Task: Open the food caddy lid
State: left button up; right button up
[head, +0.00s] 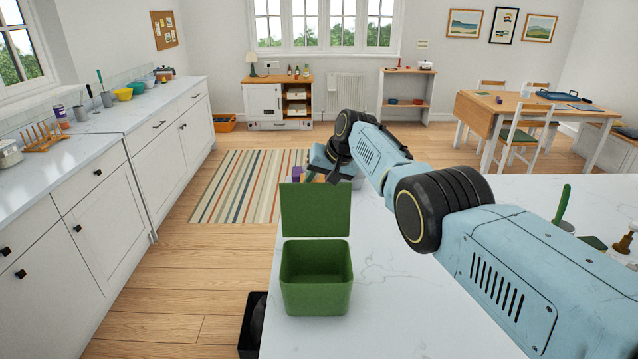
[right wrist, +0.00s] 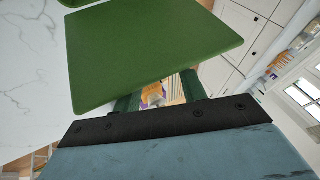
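The green food caddy (head: 316,297) stands on the white marble counter near its left edge. Its green lid (head: 315,210) stands upright at the caddy's far side, and the open top shows a green inside. My right gripper (head: 330,172) is behind the lid, its fingertips partly hard to make out. In the right wrist view the lid (right wrist: 155,50) fills the upper middle, in front of the gripper (right wrist: 160,92). The two fingers are apart with a gap between them; their tips are hidden by the lid. I cannot tell if they touch it. My left gripper is not in view.
My right arm reaches across the counter (head: 400,325) from the right. Small items, one purple (head: 297,174), stand behind the lid. A black bin (head: 250,325) is beside the counter on the floor. Dark green items (head: 563,205) stand at the counter's right.

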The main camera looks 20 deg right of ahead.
jog(key=shift+f, duration=0.1)
jog(key=p+v, duration=0.1)
jog(key=v, duration=1.2)
jog(key=shift+r, duration=0.2)
jog(key=shift+d, duration=0.1)
dwell(0.4)
